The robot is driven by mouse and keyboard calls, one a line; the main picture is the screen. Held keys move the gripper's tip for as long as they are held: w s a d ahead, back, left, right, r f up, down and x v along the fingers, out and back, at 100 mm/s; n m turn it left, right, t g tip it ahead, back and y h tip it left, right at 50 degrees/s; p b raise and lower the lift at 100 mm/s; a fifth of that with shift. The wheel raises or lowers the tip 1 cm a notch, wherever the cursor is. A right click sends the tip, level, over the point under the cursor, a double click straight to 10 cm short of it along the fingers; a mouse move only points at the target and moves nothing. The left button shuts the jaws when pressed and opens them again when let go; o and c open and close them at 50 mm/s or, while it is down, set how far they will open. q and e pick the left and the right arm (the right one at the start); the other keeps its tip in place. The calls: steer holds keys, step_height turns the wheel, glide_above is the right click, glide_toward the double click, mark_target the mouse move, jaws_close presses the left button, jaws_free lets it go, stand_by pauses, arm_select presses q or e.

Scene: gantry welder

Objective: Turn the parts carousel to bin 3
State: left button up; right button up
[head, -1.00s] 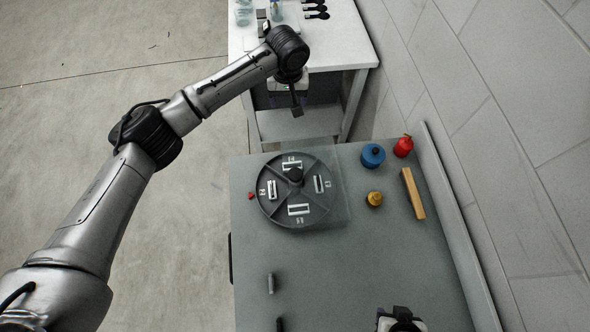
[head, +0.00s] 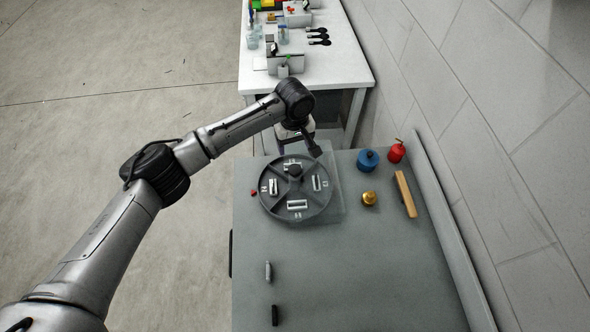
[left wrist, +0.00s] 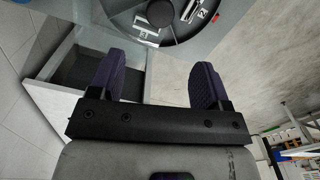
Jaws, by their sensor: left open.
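The parts carousel (head: 319,205) is a round dark grey disc on the grey table, with several pale slotted bins and small white labels. A dark knob (head: 294,170) stands on it. The labels are too small to read surely in the head view. My left gripper (head: 312,148) is just behind the carousel's far edge, apart from the knob, partly hidden by its own wrist. In the left wrist view, my left gripper (left wrist: 160,82) has its two purple-dark fingers wide apart with nothing between them. The carousel (left wrist: 178,32) and its knob (left wrist: 160,12) lie beyond the fingertips. My right gripper does not show.
On the table (head: 360,270), a blue container (head: 367,160), red container (head: 396,152), brass-coloured piece (head: 369,199) and wooden bar (head: 405,194) stand right of the carousel. Two small cylinders lie at the front left. A white workbench (head: 345,65) is behind; a wall runs along the right.

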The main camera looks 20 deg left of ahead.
mark_target(294, 168)
arm_select(q)
step_height(294, 168, down, 10)
steer(key=shift+r, duration=0.1)
steer(key=shift+f, duration=0.8)
steer(key=c, duration=1.3)
